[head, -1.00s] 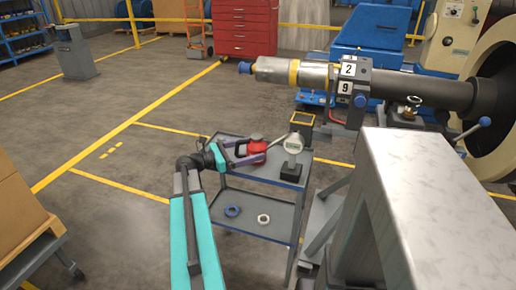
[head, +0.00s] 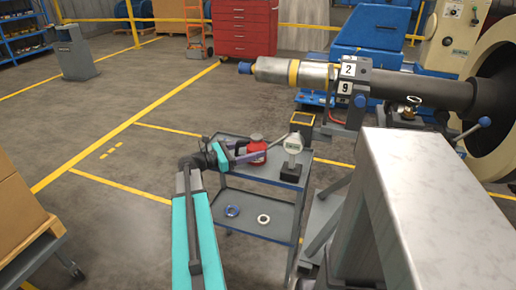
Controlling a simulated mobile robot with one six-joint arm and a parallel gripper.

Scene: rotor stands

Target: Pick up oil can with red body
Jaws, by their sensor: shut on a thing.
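The oil can with red body (head: 257,157) stands upright at the top shelf of the grey cart, with a thin spout pointing right. I cannot tell whether its base touches the shelf. My gripper (head: 250,156) reaches it from the left and is shut on it. The jaws partly cover the can's left side.
A dial gauge on a dark block (head: 291,168) stands just right of the can. The cart's lower shelf (head: 248,238) holds a blue ring (head: 232,211) and a pale ring (head: 264,219). A large grey stand (head: 430,190) fills the right foreground.

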